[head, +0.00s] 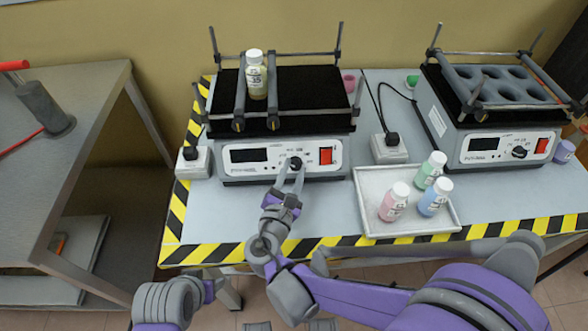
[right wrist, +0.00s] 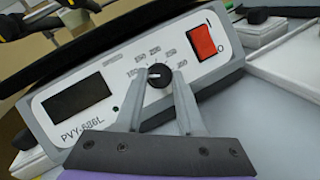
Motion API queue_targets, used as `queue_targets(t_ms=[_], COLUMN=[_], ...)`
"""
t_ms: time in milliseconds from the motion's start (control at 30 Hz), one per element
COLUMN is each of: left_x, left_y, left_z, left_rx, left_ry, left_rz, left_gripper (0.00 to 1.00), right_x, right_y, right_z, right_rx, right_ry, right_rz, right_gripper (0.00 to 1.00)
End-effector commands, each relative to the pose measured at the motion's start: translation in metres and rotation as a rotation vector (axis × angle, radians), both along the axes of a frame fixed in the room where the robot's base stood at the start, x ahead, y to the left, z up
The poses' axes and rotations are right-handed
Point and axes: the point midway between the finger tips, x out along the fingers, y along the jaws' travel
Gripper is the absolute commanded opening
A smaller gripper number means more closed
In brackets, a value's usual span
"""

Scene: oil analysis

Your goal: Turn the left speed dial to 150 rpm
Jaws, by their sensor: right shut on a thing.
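The left shaker (head: 282,155) stands on the table with a black speed dial (head: 296,163) on its white front panel, between a dark display (head: 248,155) and a red switch (head: 326,156). My right gripper (head: 293,171) reaches the panel from the front, with its fingers around the dial. In the right wrist view, the dial (right wrist: 159,75) sits between the two fingertips, its pale mark facing the camera. The display (right wrist: 78,100) is dark there too.
A capped bottle (head: 256,75) stands on the left shaker's platform. A second shaker (head: 497,145) stands at the right. A white tray (head: 370,180) with three bottles lies between them, near the striped front edge. Power sockets (head: 388,148) flank the left shaker.

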Motion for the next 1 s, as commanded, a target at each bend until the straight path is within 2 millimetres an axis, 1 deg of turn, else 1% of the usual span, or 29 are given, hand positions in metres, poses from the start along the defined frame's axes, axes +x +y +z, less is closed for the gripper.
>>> queue_targets(t_ms=[33, 600, 800, 1000], left_x=[0.0, -0.002, -0.002, -0.002], left_y=[0.0, 0.0, 0.0, 0.0], left_z=[0.006, 0.047, 0.057, 0.064], left_rx=[0.0, 0.0, 0.0, 0.0], left_ry=[-0.002, -0.016, -0.02, -0.022], left_rz=[0.0, 0.0, 0.0, 0.0], left_gripper=[0.57, 0.57, 0.57, 0.57], right_x=[0.0, 0.002, 0.003, 0.003], right_y=[0.001, 0.004, 0.004, 0.004], right_z=[0.003, 0.007, 0.008, 0.008], right_rx=[0.041, 0.504, 0.625, 0.704], right_ry=[0.0, 0.001, 0.001, 0.001], right_rz=[-0.02, -0.267, -0.331, -0.373], right_gripper=[0.0, 0.0, 0.0, 0.0])
